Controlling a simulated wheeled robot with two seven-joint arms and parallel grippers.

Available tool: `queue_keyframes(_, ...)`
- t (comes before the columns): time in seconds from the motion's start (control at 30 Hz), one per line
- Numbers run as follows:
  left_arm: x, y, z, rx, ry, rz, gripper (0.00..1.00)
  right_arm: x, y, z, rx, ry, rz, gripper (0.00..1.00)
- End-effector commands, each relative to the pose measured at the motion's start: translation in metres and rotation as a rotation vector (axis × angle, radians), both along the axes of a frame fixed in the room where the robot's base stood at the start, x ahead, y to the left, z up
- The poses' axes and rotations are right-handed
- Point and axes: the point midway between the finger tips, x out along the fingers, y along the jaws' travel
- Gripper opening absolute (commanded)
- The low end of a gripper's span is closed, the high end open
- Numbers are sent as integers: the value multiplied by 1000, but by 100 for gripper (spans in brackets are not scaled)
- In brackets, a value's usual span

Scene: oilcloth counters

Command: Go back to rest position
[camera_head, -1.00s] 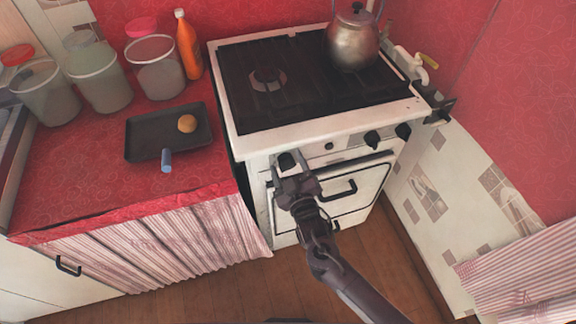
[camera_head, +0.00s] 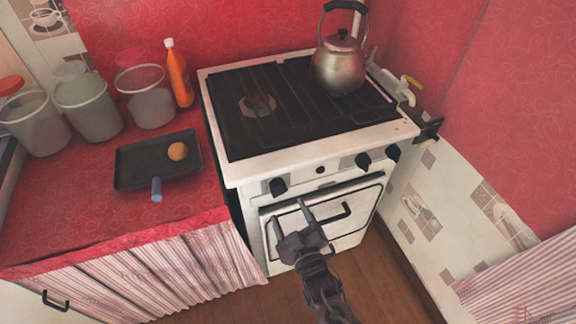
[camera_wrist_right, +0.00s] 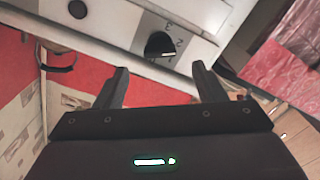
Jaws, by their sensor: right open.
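My right gripper (camera_head: 291,218) is in front of the white stove's oven door (camera_head: 335,222) in the head view, below the left knob (camera_head: 278,186). Its two fingers are apart with nothing between them. In the right wrist view the open fingers (camera_wrist_right: 160,85) point toward the stove front, and a black knob (camera_wrist_right: 160,45) shows beyond them, apart from the fingers. My left gripper is not in view.
A metal kettle (camera_head: 340,65) stands at the stove's back right. Wooden floor (camera_head: 385,285) is free.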

Motion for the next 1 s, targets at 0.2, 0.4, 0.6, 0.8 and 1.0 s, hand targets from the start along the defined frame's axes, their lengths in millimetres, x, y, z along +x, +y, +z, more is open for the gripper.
queue_keyframes(0.2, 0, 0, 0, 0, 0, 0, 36, 0, -2, -6, -4, 15, -2, 64)
queue_keyframes(0.4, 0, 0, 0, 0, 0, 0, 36, -9, -33, -90, -41, 211, -39, 64)
queue_keyframes(0.6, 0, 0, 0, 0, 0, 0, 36, -60, -94, -221, -69, 564, -127, 64)
queue_keyframes(0.8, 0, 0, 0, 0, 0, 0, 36, -155, -152, -328, -60, 925, -245, 64)
queue_keyframes(1.0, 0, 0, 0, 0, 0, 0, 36, -273, -193, -396, -22, 1258, -376, 64)
